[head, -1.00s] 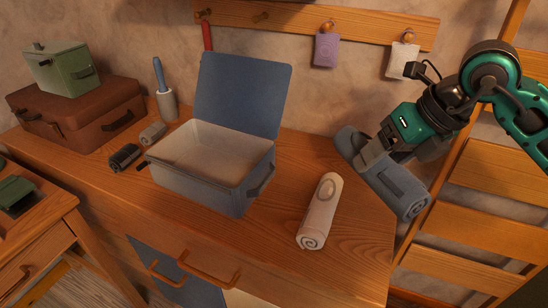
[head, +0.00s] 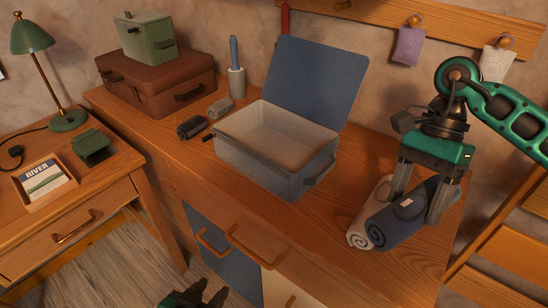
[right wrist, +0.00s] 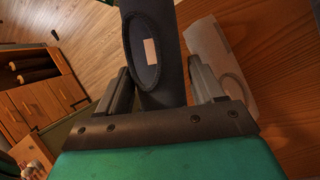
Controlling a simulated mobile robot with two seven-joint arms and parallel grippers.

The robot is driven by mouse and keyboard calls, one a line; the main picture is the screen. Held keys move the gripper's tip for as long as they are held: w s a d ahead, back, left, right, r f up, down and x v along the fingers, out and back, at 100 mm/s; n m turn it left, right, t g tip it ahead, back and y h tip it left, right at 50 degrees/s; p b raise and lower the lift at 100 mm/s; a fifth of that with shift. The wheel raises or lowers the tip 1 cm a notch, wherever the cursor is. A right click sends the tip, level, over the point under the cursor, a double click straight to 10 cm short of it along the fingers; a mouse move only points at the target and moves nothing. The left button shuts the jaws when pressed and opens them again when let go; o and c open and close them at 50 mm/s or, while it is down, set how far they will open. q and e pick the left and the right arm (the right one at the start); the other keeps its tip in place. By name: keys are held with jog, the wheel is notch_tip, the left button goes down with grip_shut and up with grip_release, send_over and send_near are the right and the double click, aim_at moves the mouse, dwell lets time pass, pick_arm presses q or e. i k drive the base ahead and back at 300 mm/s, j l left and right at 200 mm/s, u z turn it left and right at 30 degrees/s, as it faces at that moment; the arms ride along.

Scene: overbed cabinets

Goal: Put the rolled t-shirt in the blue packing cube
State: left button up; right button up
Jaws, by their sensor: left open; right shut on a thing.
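The blue packing cube (head: 265,167) stands on the wooden cabinet top with its lid (head: 317,85) raised at the back; its pale inside looks empty. My right gripper (head: 420,190) is shut on a dark blue rolled garment (head: 392,226), right of the cube. In the right wrist view this blue roll (right wrist: 165,90) lies between the two fingers and shows an oval neck with a pale label. A cream roll (head: 358,236) lies right beside it, partly hidden. I cannot tell whether the blue roll touches the wood. My left gripper (head: 195,298) is open and empty at the bottom edge.
A lower desk (head: 75,200) stands at the left. A ladder (head: 500,215) is at the right.

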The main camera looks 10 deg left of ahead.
aim_at(282, 152)
jog(key=k+j, duration=0.1)
jog(key=j, duration=0.2)
jog(key=k+j, duration=0.1)
jog(key=j, duration=0.15)
jog(key=k+j+z, duration=0.1)
jog(key=j, duration=0.2)
jog(key=i+j, duration=0.1)
jog(key=j, duration=0.3)
jog(key=i+j, duration=0.1)
jog(key=j, duration=0.25)
jog(key=i+j+z, duration=0.1)
jog(key=i+j, duration=0.15)
